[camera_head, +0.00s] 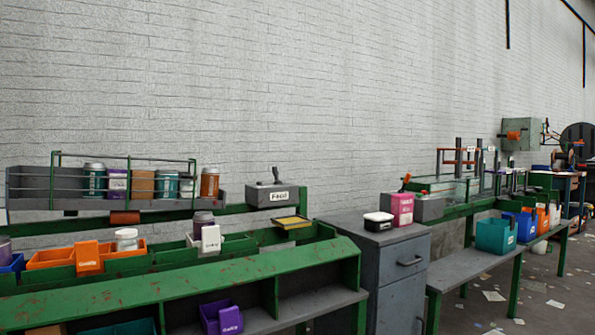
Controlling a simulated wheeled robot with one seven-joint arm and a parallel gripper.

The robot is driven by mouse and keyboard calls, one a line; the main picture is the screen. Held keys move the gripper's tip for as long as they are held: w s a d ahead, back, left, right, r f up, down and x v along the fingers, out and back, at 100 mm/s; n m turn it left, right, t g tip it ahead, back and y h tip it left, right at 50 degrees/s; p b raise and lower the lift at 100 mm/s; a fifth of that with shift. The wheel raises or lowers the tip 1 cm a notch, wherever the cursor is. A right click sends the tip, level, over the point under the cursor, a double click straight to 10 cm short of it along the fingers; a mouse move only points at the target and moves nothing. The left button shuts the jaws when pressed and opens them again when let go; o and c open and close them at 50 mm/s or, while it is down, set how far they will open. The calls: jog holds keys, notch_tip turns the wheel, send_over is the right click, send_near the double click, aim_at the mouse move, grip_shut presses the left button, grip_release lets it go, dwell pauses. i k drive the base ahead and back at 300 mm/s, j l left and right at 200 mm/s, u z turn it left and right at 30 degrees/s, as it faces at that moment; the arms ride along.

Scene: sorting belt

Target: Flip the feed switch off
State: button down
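The feed switch is a grey box (272,195) with a white label that appears to read "Feed". It sits at the right end of the raised green rail, against the white brick wall. A dark lever (277,175) stands up from its top, close to upright. I cannot tell from its tilt which setting it is in. My gripper is not in view.
A green bench (190,280) holds orange bins (90,257), a white jar and a yellow-topped tray (292,222). A grey rack (30,189) of cans stands left of the switch. A grey cabinet (398,262) stands right. Papers litter the floor at right.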

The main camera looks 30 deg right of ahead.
aim_at(275, 172)
jog(key=i+l, duration=0.15)
jog(key=l, duration=0.25)
jog(key=i+l, duration=0.15)
jog(key=l, duration=0.25)
jog(key=i+l, duration=0.15)
jog(key=l, duration=0.3)
jog(key=i+l, duration=0.15)
jog(key=l, duration=0.25)
jog(key=i+l, duration=0.15)
jog(key=l, duration=0.25)
jog(key=i+l, duration=0.15)
jog(key=l, duration=0.25)
jog(key=i+l, duration=0.15)
jog(key=l, duration=0.25)
